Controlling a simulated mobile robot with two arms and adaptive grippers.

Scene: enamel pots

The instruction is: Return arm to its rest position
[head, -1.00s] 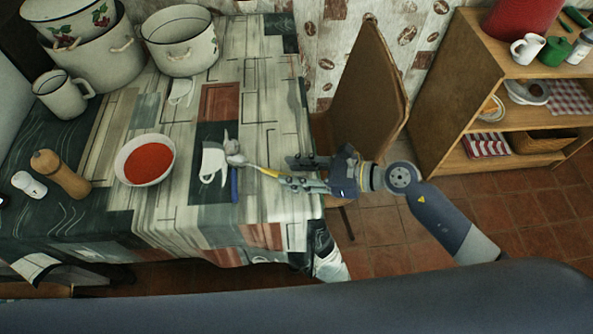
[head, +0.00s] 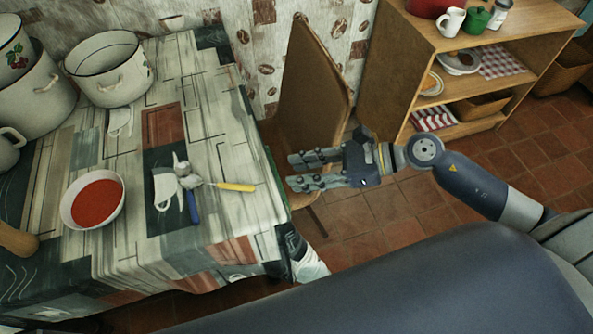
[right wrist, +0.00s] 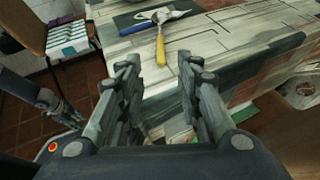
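My right gripper (head: 290,171) is off the table's right edge, level with the tabletop in the head view. Its two fingers point left, apart, with nothing between them; they also show apart and empty in the right wrist view (right wrist: 157,85). A utensil with a yellow handle (head: 237,187) lies on the table (head: 215,125), a clear gap left of the fingertips. A utensil with a blue handle (head: 193,207) lies beside it, their grey heads close together. My left gripper is outside the head view; a dark arm end, seemingly mine, shows at the right wrist view's left edge.
A bowl with red contents (head: 97,202) and enamel pots (head: 108,72) stand on the table's left part. A wooden chair (head: 310,85) stands just beyond my right gripper. A shelf unit (head: 390,55) is behind. Floor (head: 390,210) is open right of the table.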

